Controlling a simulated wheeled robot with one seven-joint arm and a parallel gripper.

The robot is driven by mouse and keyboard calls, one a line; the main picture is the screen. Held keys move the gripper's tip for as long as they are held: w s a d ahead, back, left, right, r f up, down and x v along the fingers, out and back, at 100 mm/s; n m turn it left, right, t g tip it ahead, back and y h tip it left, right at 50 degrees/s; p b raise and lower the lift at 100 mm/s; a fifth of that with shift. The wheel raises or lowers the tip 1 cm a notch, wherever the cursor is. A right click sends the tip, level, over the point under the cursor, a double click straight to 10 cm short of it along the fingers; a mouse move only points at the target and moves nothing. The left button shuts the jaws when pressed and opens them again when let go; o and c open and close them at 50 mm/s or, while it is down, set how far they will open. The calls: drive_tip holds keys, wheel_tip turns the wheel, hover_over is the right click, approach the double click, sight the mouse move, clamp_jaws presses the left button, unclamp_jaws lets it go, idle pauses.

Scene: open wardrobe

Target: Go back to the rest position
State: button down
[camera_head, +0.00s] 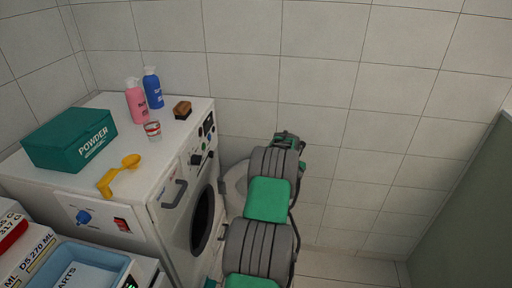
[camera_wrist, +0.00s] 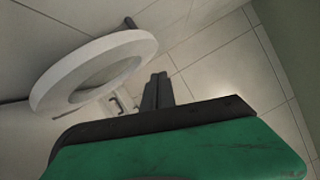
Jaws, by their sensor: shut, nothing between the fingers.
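My arm reaches forward from the bottom of the head view, beside the washing machine (camera_head: 172,215) and to its right. My gripper (camera_wrist: 158,90) shows in the wrist view with its two dark fingers together and nothing between them. Its fingertips cannot be made out in the head view. In the wrist view a white round ring (camera_wrist: 42,92) is to the left of the fingers, apart from them in the picture. It looks like the machine's open door and also shows partly behind my arm in the head view (camera_head: 236,183).
On the machine stand a green powder box (camera_head: 70,138), a pink bottle (camera_head: 137,103), a blue bottle (camera_head: 153,90), a cup (camera_head: 153,130), a brush (camera_head: 182,109) and a yellow scoop (camera_head: 118,173). A blue bin (camera_head: 112,266) is at lower left. Tiled floor (camera_head: 345,265) is clear to the right.

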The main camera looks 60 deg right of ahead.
drive_tip(key=s+a+f+m+g+y, duration=0.1)
drive_tip(key=s+a+f+m+y, duration=0.15)
drive_tip(key=a+m, duration=0.55)
drive_tip(key=s+a+f+m+y, duration=0.2)
drive_tip(key=a+f+m, duration=0.1)
drive_tip(key=a+m, duration=0.55)
drive_tip(key=s+a+f+m+g+y, duration=0.1)
drive_tip(key=s+a+f+m+y, duration=0.3)
drive_tip(key=m, duration=0.7)
drive_tip(key=w+a+r+n+t+h, duration=0.1)
drive_tip(key=w+a+r+n, duration=0.2)
drive_tip(key=a+r, duration=0.7)
drive_tip(key=w+a+r+n+t+h, duration=0.1)
drive_tip(key=w+a+r, duration=0.6)
drive_tip(key=a, duration=1.3)
drive_tip(key=w+a+r+n+t+h, duration=0.2)
drive_tip(key=w+a+r+n, duration=0.3)
drive_tip(key=a+r, duration=0.9)
drive_tip(key=shift+w+a+r+t, duration=0.3)
drive_tip(key=shift+a+t, duration=0.3)
drive_tip(key=shift+a, duration=0.4)
